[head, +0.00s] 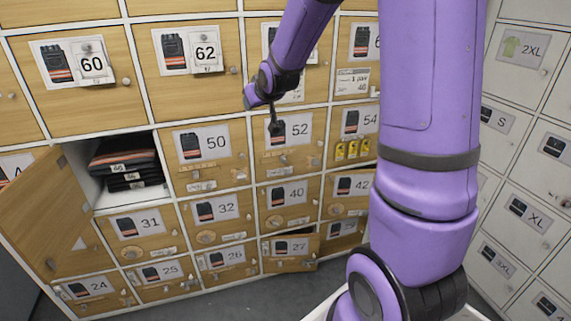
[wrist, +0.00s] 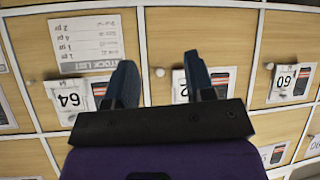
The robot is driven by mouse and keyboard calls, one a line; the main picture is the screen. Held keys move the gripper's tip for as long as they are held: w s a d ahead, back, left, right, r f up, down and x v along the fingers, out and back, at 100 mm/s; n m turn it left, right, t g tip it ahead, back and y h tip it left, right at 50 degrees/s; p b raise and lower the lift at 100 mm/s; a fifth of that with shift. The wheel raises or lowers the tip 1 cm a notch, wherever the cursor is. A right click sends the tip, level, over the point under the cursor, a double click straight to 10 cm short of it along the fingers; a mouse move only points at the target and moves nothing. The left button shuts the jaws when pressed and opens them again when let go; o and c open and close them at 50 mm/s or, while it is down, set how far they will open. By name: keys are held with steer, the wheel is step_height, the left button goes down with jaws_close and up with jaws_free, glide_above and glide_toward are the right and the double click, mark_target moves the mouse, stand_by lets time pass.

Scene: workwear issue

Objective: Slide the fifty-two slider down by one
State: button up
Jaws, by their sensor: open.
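The door marked 52 (head: 309,143) is in the middle of the locker wall in the head view. A small slider strip (head: 277,173) seems to sit low on this door, but its setting is too small to read. My gripper (head: 275,128) is in front of the upper left part of the 52 door. In the wrist view my gripper (wrist: 160,82) has its two fingers spread with nothing between them. The wrist view faces the row of doors with hanging number tags, and I cannot make out the 52 slider there.
A door stands wide open at the left (head: 53,205), beside a compartment with folded dark clothes (head: 127,165). The 27 door (head: 290,253) is slightly ajar. Yellow tags hang on the 54 door (head: 374,120). A stock list (wrist: 88,42) and a 64 tag (wrist: 70,99) show in the wrist view.

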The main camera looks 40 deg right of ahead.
steer(key=w+d+f+t, duration=0.2)
steer(key=w+d+f, duration=0.5)
steer(key=f, duration=0.3)
steer(key=m+t+h, duration=0.3)
steer(key=t+h, duration=0.1)
glide_toward(285, 161)
steer(key=x, duration=0.9)
steer(key=shift+a, duration=0.1)
jaws_close()
